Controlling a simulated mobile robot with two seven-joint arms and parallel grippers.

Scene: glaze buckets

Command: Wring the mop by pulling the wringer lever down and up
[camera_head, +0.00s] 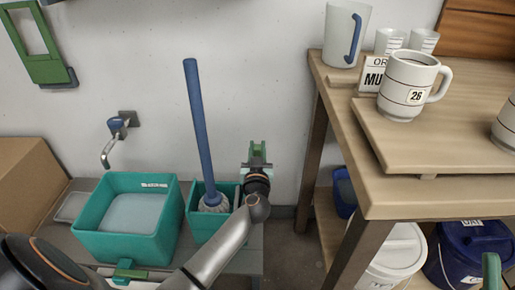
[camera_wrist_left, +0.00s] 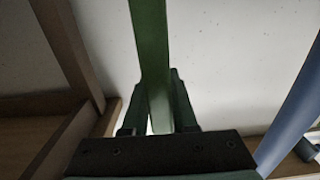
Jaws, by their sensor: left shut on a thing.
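The mop has a long blue handle (camera_head: 199,135) leaning slightly left and a pale head (camera_head: 213,203) sitting in a smaller teal wringer bucket (camera_head: 205,232). The green wringer lever (camera_head: 257,150) stands beside the bucket's right side. My left gripper (camera_head: 257,166) is shut on the lever, with my arm passing in front of the bucket. In the left wrist view the lever (camera_wrist_left: 152,60) runs up between the fingers (camera_wrist_left: 158,115), and the mop's blue handle (camera_wrist_left: 292,105) passes at the right. The lever's lower end is hidden.
A larger teal basin (camera_head: 105,235) with pale liquid stands left under a wall tap (camera_head: 118,125). A wooden table (camera_head: 430,188) with mugs (camera_head: 407,85) is at the right, lidded buckets (camera_head: 398,250) below it. A cardboard box (camera_head: 30,180) is far left.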

